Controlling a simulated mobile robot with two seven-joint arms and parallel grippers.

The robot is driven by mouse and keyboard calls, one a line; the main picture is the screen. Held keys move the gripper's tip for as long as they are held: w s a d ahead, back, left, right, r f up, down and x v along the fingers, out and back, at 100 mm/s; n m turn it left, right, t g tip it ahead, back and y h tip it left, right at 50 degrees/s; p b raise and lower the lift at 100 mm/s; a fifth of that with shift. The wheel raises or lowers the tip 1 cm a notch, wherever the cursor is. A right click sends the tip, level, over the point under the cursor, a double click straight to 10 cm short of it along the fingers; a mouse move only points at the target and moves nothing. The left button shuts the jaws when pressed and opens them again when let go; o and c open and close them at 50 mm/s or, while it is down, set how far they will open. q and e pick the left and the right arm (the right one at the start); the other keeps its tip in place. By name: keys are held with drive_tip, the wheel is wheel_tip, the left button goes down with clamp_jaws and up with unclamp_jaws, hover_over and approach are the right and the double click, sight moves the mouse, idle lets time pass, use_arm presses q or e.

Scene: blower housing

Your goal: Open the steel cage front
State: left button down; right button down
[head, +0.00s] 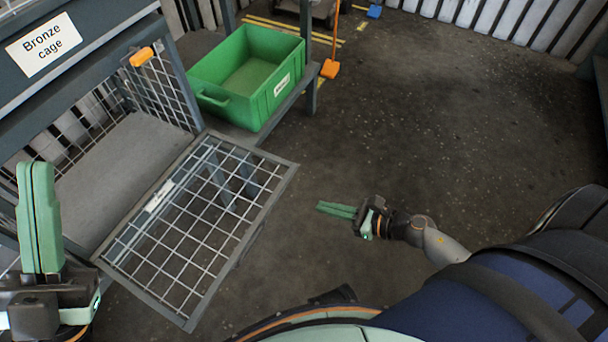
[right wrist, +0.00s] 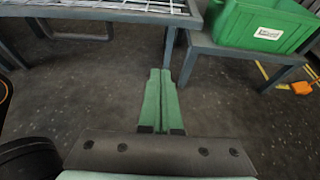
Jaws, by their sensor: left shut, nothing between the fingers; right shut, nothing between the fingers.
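A grey mesh cage front (head: 205,220) is swung down and lies about level, open, in front of a compartment with a bare grey floor (head: 125,165). A small white label (head: 159,196) on it is too small to read. Its edge also shows at the top of the right wrist view (right wrist: 110,12). My left gripper (head: 38,168) is shut and empty, pointing up at the left, beside the front's near left corner. My right gripper (head: 322,208) is shut and empty, right of the front and apart from it; its fingers show in the right wrist view (right wrist: 168,75).
A sign reading "Bronze cage" (head: 44,43) is on the dark bar above the compartment. An orange piece (head: 142,57) sits on the side mesh. A green crate (head: 285,90) stands on a low bench behind.

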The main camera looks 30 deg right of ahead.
drive_tip(key=w+a, duration=0.5)
drive_tip(key=w, duration=0.2)
drive_tip(key=shift+w+a+r+p, duration=0.2)
drive_tip(key=shift+a+r+p, duration=0.05)
drive_tip(key=shift+r+p, duration=0.05)
